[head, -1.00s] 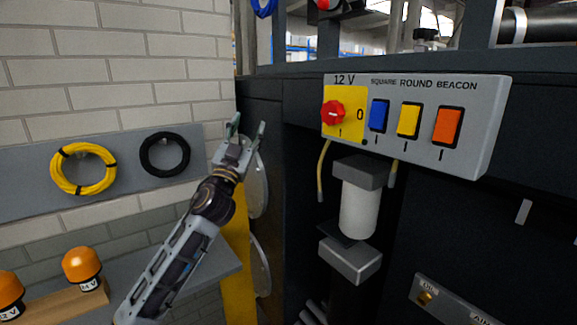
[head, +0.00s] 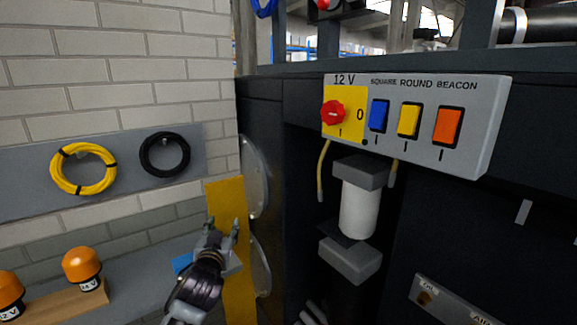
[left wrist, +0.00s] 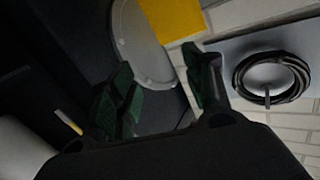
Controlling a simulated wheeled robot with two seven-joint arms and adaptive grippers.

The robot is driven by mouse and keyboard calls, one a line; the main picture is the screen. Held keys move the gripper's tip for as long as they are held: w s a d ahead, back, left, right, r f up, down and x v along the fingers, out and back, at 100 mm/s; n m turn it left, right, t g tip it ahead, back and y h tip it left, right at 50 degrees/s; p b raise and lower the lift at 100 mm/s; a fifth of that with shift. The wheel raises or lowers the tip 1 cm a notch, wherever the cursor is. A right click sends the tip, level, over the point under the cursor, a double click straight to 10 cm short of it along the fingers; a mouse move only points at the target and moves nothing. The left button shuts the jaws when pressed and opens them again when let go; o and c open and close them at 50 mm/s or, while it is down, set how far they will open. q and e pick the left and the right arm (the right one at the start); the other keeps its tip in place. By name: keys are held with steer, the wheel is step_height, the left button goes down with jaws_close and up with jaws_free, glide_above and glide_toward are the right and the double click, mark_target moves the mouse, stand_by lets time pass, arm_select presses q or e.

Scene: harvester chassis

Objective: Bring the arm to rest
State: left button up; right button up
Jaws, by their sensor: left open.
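My left gripper (head: 222,228) is in the lower middle-left of the head view, in front of a yellow upright panel (head: 228,195). Its two fingers are apart and nothing is between them. In the left wrist view the open green-tipped fingers (left wrist: 160,88) also hold nothing. The left arm comes up from the bottom edge of the head view, and most of it is out of frame. My right gripper is in neither view.
A switch panel (head: 480,133) with a red knob (head: 333,112) sits on the dark chassis at right. A white cylinder (head: 360,209) hangs below it. Yellow (head: 61,179) and black cable coils (head: 146,152) hang on the wall board. Orange beacons (head: 82,264) stand lower left.

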arm_select(q)
steer(key=s+a+f+g, duration=0.3)
steer(key=s+f+g, duration=0.4)
steer(key=s+f, duration=1)
steer(key=s+f+g+h, duration=0.1)
steer(key=s+f+g, duration=0.2)
steer(key=s+f, duration=0.35)
steer(key=s+f+g, duration=0.4)
steer(key=s, duration=0.6)
step_height(320, 180, down, 33)
steer(key=s+m+g, duration=0.1)
steer(key=s, duration=0.2)
steer(key=s+a+f, duration=0.2)
steer(key=s+f, duration=0.8)
steer(key=s, duration=0.1)
steer(key=s+a+f+g, duration=0.1)
steer(key=s+a+f, duration=0.1)
steer(key=s+f, duration=0.8)
steer(key=shift+s+a, duration=0.15)
steer(key=shift+s, duration=0.3)
